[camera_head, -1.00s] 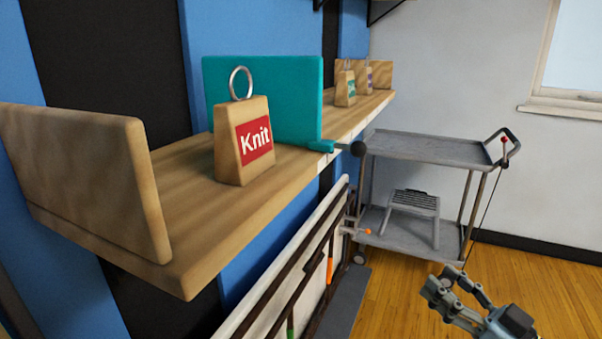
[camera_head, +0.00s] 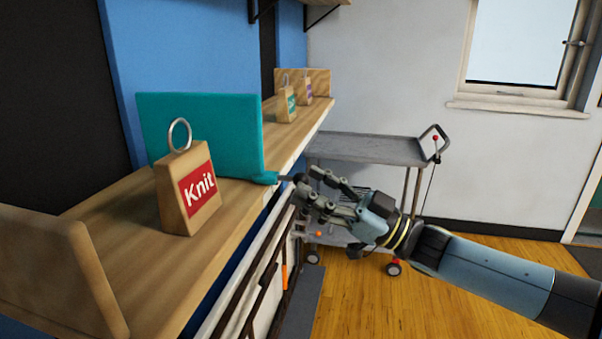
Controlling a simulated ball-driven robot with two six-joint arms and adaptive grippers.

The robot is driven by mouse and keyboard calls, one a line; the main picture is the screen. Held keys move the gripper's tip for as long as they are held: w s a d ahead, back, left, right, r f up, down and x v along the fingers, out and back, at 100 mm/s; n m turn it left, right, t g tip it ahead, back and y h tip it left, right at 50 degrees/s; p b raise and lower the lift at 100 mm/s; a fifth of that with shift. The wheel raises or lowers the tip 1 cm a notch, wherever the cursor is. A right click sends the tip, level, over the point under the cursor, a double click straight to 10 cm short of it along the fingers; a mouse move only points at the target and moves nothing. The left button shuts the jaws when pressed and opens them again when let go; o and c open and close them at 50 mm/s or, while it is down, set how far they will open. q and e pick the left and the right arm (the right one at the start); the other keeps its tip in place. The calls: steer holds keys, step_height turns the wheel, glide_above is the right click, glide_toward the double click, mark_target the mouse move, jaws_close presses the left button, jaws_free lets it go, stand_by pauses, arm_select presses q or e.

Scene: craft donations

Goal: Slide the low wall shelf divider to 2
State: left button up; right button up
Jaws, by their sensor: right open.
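The low wall shelf (camera_head: 105,212) runs along the left wall. Its divider (camera_head: 200,130) is an upright teal panel standing across the shelf, between the red-labelled "Knit" block and two smaller tagged blocks. A teal handle (camera_head: 266,178) sticks out from the divider's lower front corner over the shelf edge, toward a dark knob partly hidden by my fingers. My right gripper (camera_head: 312,187) is open at the handle's end, close to the knob; I cannot tell if they touch. Position marks on the shelf edge are too small to read. My left gripper is not in view.
The "Knit" block (camera_head: 188,190) with a metal ring stands in front of the divider. Green-labelled (camera_head: 287,106) and purple-labelled (camera_head: 306,90) blocks stand behind it. A grey cart (camera_head: 365,149) stands beyond the gripper. Wooden end boards (camera_head: 50,265) close the shelf.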

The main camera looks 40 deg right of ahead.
steer(key=shift+x, duration=1.35)
jaws_close()
